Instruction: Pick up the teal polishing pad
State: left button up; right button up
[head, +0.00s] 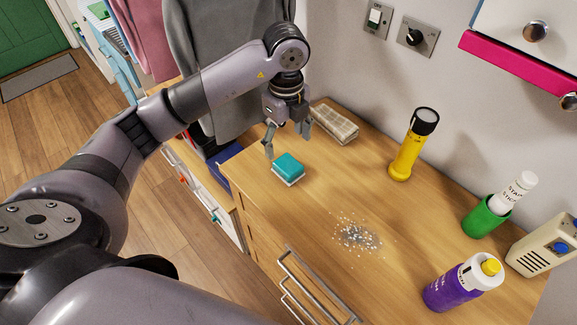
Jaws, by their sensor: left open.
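The teal polishing pad (288,166) lies on the wooden counter top, near its left edge. It is a small block with a teal top and a pale underside. My left gripper (287,148) reaches in from the left and points down, just behind and above the pad. Its fingers are spread apart with nothing between them. I cannot tell exactly how high the fingertips are above the counter. My right gripper is not in view.
A yellow flashlight (408,150), a green cup (485,216) holding a white bottle, a purple bottle (458,285) and a beige device (545,245) stand to the right. Grey debris (357,236) is scattered mid-counter. Hanging clothes (215,60) are behind my arm.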

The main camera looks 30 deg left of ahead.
pick_arm(q)
send_over(290, 165)
jog(key=f, duration=0.4)
jog(key=shift+s+a+p, duration=0.25)
jog(key=shift+a+p, duration=0.1)
jog(key=shift+f, duration=0.25)
jog(key=f, duration=0.1)
jog(key=f+p, duration=0.1)
jog(key=f, duration=0.1)
jog(key=f+p, duration=0.1)
jog(key=f, duration=0.1)
jog(key=shift+w+d, duration=0.15)
jog(key=shift+d, duration=0.15)
jog(key=shift+f, duration=0.15)
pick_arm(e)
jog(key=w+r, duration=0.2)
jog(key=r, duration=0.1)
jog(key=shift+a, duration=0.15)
pick_arm(q)
jog(key=shift+c, duration=0.4)
jog(key=c, duration=1.2)
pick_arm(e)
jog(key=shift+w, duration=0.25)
